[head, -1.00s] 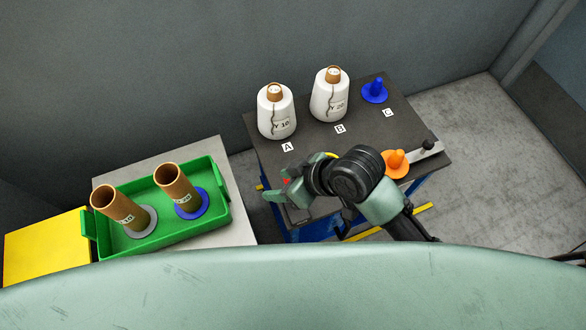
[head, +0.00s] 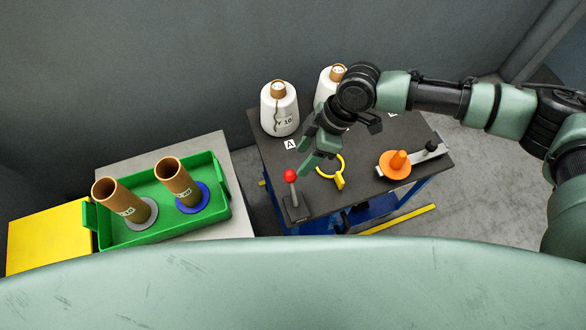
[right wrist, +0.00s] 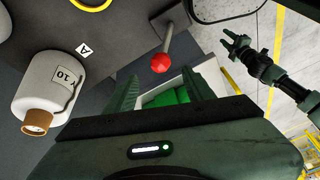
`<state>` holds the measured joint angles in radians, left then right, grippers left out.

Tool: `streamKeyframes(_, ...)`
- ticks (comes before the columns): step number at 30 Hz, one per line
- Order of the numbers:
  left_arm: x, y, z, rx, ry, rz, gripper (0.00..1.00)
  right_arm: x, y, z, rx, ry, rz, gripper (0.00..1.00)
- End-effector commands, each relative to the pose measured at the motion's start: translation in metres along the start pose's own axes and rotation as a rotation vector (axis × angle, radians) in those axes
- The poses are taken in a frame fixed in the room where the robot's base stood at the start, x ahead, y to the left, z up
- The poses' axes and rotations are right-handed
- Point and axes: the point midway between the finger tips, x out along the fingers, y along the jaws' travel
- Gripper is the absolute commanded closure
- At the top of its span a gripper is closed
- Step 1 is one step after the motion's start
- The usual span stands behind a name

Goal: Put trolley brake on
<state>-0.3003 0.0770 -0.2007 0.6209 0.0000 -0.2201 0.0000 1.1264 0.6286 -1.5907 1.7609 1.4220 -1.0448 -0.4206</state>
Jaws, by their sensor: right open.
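The trolley (head: 262,150) has a dark top on a blue frame. A lever with a red ball knob (head: 290,175) stands on a dark base at its front left corner, probably the brake. In the right wrist view the red knob (right wrist: 161,62) shows just beyond and between the fingertips. My right gripper (head: 305,162) is open and empty, close behind and right of the knob. I cannot tell whether a finger touches it. Another gripper, apparently my left (right wrist: 233,42), shows small in the right wrist view, away from the lever; the head view does not show it.
A green tray (head: 222,205) with two brown tubes stands left.

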Motion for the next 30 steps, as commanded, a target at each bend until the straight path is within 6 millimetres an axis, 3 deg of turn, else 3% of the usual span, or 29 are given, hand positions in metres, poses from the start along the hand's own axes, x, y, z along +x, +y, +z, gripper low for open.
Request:
streamKeyframes(15,-0.007,-0.001,-0.001,0.0,0.0,-0.001,0.64,0.069,-0.001,-0.001,0.0,0.0,-0.001,0.47)
streamKeyframes(26,-0.007,-0.003,0.0,0.0,-0.001,-0.003,0.64,0.076,-0.001,-0.001,0.0,0.0,-0.001,0.47)
streamKeyframes(30,-0.007,-0.003,0.0,0.0,-0.001,-0.003,0.64,0.076,-0.001,-0.001,-0.001,0.0,-0.001,0.86)
